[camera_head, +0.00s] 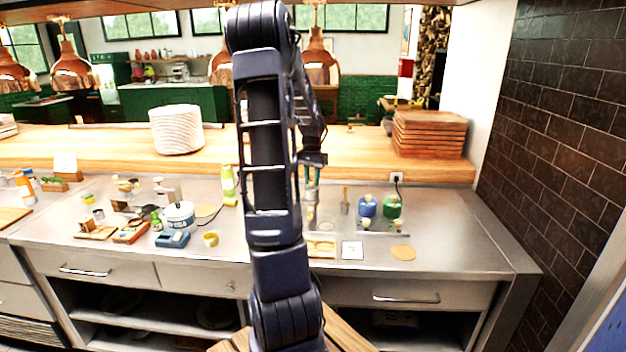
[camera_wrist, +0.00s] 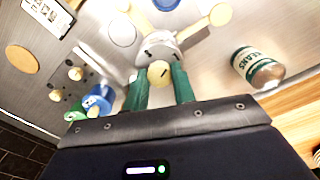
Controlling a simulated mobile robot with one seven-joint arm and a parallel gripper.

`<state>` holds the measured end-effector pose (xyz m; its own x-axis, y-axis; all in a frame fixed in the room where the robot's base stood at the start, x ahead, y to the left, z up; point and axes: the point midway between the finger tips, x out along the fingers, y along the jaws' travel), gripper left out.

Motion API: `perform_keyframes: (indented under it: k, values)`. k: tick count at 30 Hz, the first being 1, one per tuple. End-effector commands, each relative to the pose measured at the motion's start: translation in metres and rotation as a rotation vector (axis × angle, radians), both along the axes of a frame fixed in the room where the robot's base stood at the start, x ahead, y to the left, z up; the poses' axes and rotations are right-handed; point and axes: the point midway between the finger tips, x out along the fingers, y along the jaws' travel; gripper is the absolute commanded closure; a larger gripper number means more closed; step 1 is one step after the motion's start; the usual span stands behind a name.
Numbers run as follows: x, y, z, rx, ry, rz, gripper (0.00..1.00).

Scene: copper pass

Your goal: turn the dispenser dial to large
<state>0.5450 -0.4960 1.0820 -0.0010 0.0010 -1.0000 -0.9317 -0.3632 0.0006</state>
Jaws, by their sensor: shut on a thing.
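The dispenser (camera_wrist: 187,45) shows in the wrist view as a pale grey round top with short dark marks and beige parts sticking out beyond it. Its dial appears as a cream knob (camera_wrist: 159,73) in front of that top. My gripper (camera_wrist: 160,80) has its green fingers on both sides of the knob, shut on it. In the head view my gripper (camera_head: 312,185) points down at the dispenser (camera_head: 312,214) on the steel counter, partly hidden by my arm. I cannot read which size the dial points to.
A beans can (camera_wrist: 258,68) is right of the gripper in the wrist view. A blue pot (camera_head: 367,207) and green pot (camera_head: 392,207) stand right of the dispenser. A white card (camera_head: 352,250) and tan disc (camera_head: 403,253) lie in front. The counter's right end is clear.

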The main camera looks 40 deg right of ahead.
Motion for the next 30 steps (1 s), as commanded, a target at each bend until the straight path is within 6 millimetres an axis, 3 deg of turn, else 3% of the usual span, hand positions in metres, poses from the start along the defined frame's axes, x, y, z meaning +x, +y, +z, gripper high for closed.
perform_keyframes:
  k: [12, 30]
  values:
    - [0.0013, -0.0016, 0.0017, -0.005, -0.005, -0.239, 0.97]
    - [0.0018, -0.0015, 0.002, -0.004, -0.006, -0.293, 0.97]
